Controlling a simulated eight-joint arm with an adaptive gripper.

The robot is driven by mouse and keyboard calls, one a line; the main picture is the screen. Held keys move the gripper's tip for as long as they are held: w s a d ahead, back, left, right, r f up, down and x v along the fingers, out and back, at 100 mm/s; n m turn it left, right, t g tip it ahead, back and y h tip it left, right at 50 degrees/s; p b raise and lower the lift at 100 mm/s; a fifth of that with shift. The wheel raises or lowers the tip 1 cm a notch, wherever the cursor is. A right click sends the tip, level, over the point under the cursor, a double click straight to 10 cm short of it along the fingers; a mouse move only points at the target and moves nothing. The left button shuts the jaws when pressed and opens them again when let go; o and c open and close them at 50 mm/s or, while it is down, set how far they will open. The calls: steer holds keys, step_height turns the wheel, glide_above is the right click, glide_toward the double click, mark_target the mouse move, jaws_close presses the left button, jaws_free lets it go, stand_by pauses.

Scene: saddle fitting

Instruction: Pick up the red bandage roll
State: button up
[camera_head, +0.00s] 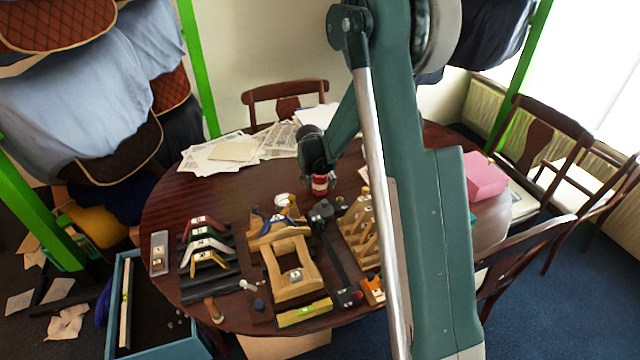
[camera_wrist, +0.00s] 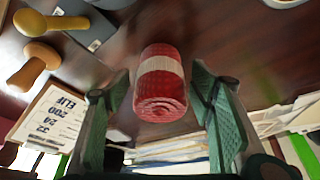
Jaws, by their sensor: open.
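The red bandage roll (camera_wrist: 160,85) has a pale band around its middle and lies between the two green fingers of my gripper (camera_wrist: 160,115) in the wrist view. A gap shows on each side of the roll, so the fingers look apart from it. In the head view the red roll (camera_head: 320,184) is on the dark wooden table, right below my gripper (camera_head: 318,170), partly covered by it. My gripper is open.
Papers (camera_head: 235,150) lie behind on the table (camera_head: 165,215). Wooden stands (camera_head: 292,270), coloured saddle-shaped pieces (camera_head: 205,245) and small tools stand in front. A pink block (camera_head: 485,176) is at the right. Wooden-handled tools (camera_wrist: 48,25) lie near the roll's upper left in the wrist view.

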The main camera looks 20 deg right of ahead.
steer(key=c, duration=1)
steer(key=shift+r+p, duration=0.9)
steer(key=shift+r, duration=4.1)
